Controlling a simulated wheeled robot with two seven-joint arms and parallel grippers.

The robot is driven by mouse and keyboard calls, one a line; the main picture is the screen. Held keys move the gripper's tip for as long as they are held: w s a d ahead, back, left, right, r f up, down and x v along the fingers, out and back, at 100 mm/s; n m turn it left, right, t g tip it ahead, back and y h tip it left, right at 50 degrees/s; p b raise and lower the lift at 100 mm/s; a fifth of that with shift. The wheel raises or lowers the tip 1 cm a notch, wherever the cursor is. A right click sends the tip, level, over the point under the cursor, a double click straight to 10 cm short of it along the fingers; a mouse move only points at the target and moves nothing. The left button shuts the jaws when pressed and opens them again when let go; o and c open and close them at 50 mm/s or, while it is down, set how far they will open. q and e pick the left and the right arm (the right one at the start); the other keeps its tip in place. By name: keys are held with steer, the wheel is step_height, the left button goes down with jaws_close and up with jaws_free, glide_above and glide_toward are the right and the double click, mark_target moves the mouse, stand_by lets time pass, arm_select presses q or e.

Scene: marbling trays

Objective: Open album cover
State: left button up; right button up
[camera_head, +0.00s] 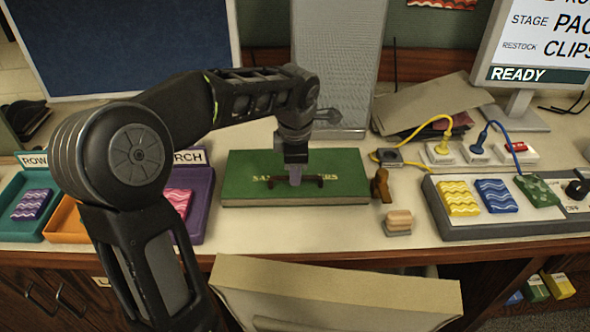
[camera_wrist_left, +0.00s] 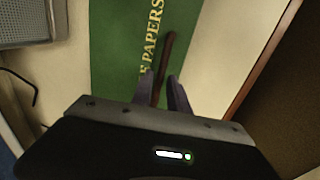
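The album (camera_head: 340,195) is a closed green book with gold lettering, lying flat in the middle of the table. A dark brown bar-shaped handle (camera_head: 316,181) runs along its cover, partly hidden by my gripper. My left gripper (camera_head: 295,181) points down at the middle of this handle. In the left wrist view the green cover (camera_wrist_left: 115,60) and the brown handle (camera_wrist_left: 167,55) show, and the two fingers (camera_wrist_left: 163,88) stand apart on either side of the handle, with gaps visible. Whether the fingertips touch the cover cannot be told. My right gripper is out of view.
Teal (camera_head: 8,196), orange (camera_head: 65,222) and purple (camera_head: 203,205) trays stand left. A grey panel (camera_head: 480,232) with patterned blocks is at right. A wooden piece (camera_head: 380,185) and a small stacked block (camera_head: 398,222) sit beside the album. A chair back (camera_head: 340,290) is in front.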

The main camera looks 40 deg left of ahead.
arm_select(q)
jaws_close()
stand_by(1.1)
